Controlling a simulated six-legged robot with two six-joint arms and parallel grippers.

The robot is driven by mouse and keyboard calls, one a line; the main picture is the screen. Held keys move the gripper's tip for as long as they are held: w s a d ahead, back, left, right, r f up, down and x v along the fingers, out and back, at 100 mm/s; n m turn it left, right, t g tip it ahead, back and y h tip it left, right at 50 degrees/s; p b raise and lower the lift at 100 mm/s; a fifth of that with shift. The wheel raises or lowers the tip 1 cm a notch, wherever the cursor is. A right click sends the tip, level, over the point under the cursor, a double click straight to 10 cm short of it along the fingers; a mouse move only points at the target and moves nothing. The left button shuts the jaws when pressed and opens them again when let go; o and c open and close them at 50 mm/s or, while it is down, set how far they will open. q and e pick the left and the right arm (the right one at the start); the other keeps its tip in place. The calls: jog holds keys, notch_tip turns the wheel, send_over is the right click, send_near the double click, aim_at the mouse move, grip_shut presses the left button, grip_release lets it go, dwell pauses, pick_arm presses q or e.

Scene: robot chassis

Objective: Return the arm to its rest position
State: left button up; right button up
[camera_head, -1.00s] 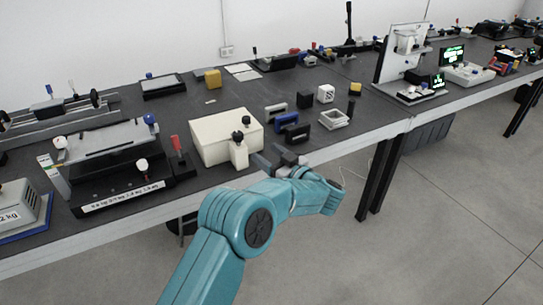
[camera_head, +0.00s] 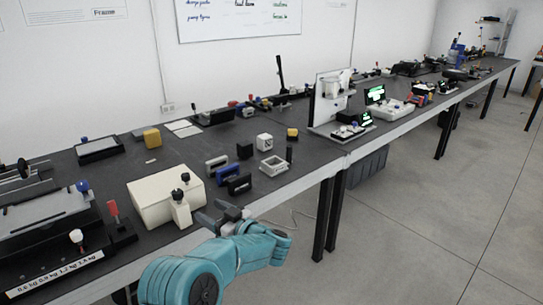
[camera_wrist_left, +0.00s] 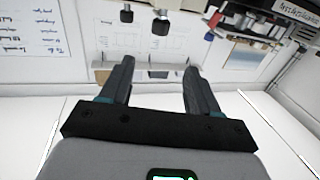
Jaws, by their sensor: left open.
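My left arm is teal and comes in from the bottom of the head view. My left gripper (camera_head: 217,216) is beside the front edge of the dark bench (camera_head: 330,150), just right of the white box (camera_head: 155,198) with its black knobs. Its two dark fingers are apart with nothing between them. In the left wrist view the gripper (camera_wrist_left: 157,82) also shows open and empty, with pale surfaces and dark knobs beyond the fingertips. My right gripper is not in either view.
Black and blue blocks (camera_head: 229,174) and a white square frame (camera_head: 273,166) stand right of the white box. A red-handled device (camera_head: 114,212) is at the left. Open grey floor (camera_head: 430,220) lies right of the bench.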

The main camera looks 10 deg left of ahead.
pick_arm(q)
jog(key=s+a+f+m+t+h+p, duration=0.1)
jog(key=s+a+f+m+h+p, duration=0.2)
jog(key=a+f, duration=0.35)
jog(key=s+d+f+m+t+h+p, duration=0.1)
jog(key=s+d+f+m+h, duration=0.3)
jog(key=f, duration=0.3)
jog(key=s+d+f+m+h+p, duration=0.1)
jog(key=s+d+f+m+h, duration=0.25)
jog(key=f+h, duration=0.2)
jog(key=s+d+f+g+h, duration=0.2)
jog(key=s+d, duration=0.3)
jog(key=s, duration=0.4)
jog(key=s+d+f+g+h, duration=0.2)
jog(key=s+d+g+h, duration=0.1)
jog(key=s, duration=0.6)
jog(key=s+d+f+g+h, duration=0.3)
jog(key=s+d, duration=0.3)
jog(key=s, duration=0.3)
jog(key=shift+s+d+g+p, duration=0.15)
jog(key=shift+d+g+p, duration=0.15)
jog(key=shift+g, duration=0.3)
jog(key=shift+f+m, duration=0.1)
jog(key=shift+m, duration=0.15)
